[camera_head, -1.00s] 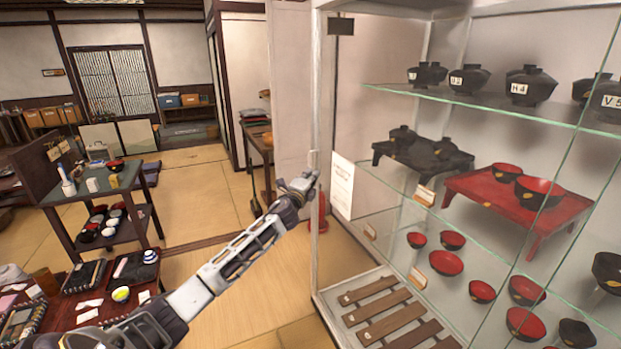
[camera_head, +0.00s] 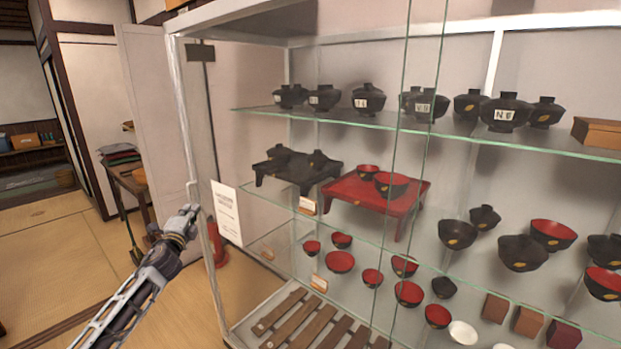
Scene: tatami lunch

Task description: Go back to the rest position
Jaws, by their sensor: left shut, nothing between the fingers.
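My left gripper (camera_head: 185,222) is at the end of my left arm, which comes in from the lower left. It is shut and empty, and appears in front of the left edge of a glass display cabinet (camera_head: 192,150). I cannot tell whether it touches the cabinet. My right gripper is not in view.
The cabinet fills the middle and right, with black lidded bowls (camera_head: 367,99) on its upper glass shelf and a red low table (camera_head: 350,196) below. A wooden side table (camera_head: 128,180) and a red object (camera_head: 217,243) stand left of it. Open tatami floor (camera_head: 40,245) lies at the far left.

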